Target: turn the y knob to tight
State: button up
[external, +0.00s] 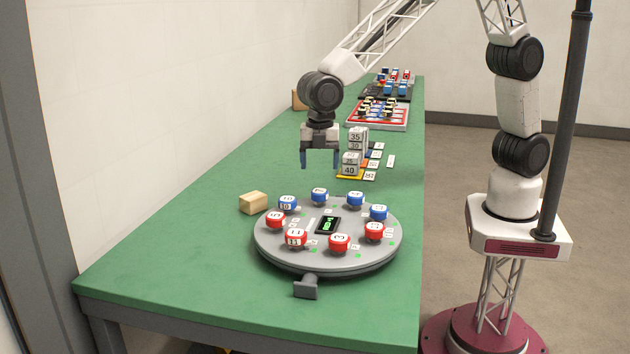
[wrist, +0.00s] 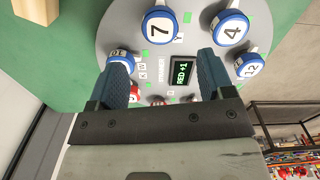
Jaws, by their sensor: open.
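A round grey turntable (external: 327,258) carries a ring of red and blue numbered knobs. A small letter that looks like Y sits beside the blue knob marked 7 (wrist: 158,27); in the external view that knob (external: 319,196) appears on the far side of the ring. My gripper (external: 320,160) is open and empty, fingers pointing down, above the far side of the turntable and apart from the knobs. In the wrist view, the gripper's fingers (wrist: 164,66) stand either side of the display and hide part of the near knobs. I cannot read any tight mark.
A display (wrist: 183,72) reading "RED +1" sits mid-turntable. Other blue knobs are 10 (external: 288,203), 4 (wrist: 230,27) and 12 (wrist: 248,65). A wooden block (external: 253,203) lies left of the turntable. Numbered grey blocks (external: 350,164) stand behind it. Green table (external: 190,240) is clear at left.

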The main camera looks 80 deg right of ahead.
aim_at(319, 191)
jog(key=shift+f, duration=0.15)
jog(key=shift+f, duration=3.8)
jog(key=c, duration=0.9)
